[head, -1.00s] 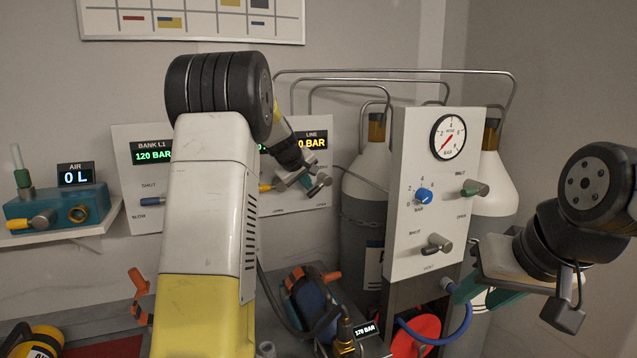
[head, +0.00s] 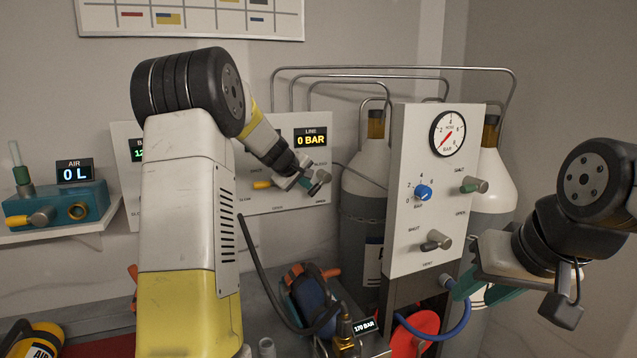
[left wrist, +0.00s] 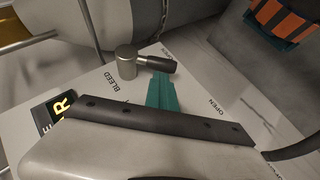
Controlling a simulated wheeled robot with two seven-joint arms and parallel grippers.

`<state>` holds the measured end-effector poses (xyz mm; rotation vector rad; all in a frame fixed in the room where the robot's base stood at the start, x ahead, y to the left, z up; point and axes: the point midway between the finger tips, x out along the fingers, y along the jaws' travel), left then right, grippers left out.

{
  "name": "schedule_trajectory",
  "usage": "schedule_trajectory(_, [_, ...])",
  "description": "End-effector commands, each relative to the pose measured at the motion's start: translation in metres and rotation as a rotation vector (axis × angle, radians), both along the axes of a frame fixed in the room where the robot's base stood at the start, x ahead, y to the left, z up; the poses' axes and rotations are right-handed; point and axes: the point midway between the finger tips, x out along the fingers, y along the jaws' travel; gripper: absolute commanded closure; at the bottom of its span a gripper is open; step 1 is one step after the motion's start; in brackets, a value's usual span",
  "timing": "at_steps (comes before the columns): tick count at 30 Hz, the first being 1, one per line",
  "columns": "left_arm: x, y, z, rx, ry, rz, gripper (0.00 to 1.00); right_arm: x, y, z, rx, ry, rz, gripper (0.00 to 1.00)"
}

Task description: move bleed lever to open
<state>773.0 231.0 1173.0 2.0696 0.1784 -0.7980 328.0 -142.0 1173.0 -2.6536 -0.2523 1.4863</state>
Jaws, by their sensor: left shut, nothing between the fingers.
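The bleed lever shows in the left wrist view as a metal hub (left wrist: 126,63) with a dark handle (left wrist: 160,65) pointing right, beside the "BLEED" lettering. In the head view the lever (head: 322,178) is at the lower right of the wall panel (head: 290,203), partly hidden by my left gripper. My left gripper (head: 304,182) is shut and empty; its teal fingers (left wrist: 160,92) are close beside the handle. I cannot tell whether they touch it. My right gripper (head: 483,291) is open and empty, away at the right.
A yellow-handled lever (head: 263,184) is left of my left gripper on the same panel. The panel's display (head: 312,138) reads 0 BAR. A white gauge panel (head: 405,255) stands to the right, before gas cylinders (head: 363,205). A blue bottle (head: 310,300) lies below.

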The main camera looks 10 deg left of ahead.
Motion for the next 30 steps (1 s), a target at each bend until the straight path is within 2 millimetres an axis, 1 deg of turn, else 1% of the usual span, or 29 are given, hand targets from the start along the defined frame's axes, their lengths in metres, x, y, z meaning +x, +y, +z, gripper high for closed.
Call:
schedule_trajectory(16, [0.006, -0.01, -0.035, 0.0, 0.007, -0.003, 1.0, 0.0, 0.0, 0.0, 0.0, 0.0, 0.0, 0.64])
schedule_trajectory(24, [0.011, -0.017, -0.045, 0.001, 0.006, -0.002, 1.0, 0.0, 0.0, 0.0, 0.0, 0.0, 0.0, 0.64])
schedule_trajectory(30, [0.013, -0.021, -0.048, 0.001, 0.004, -0.003, 1.0, 0.0, 0.0, 0.0, 0.0, 0.0, 0.0, 0.64])
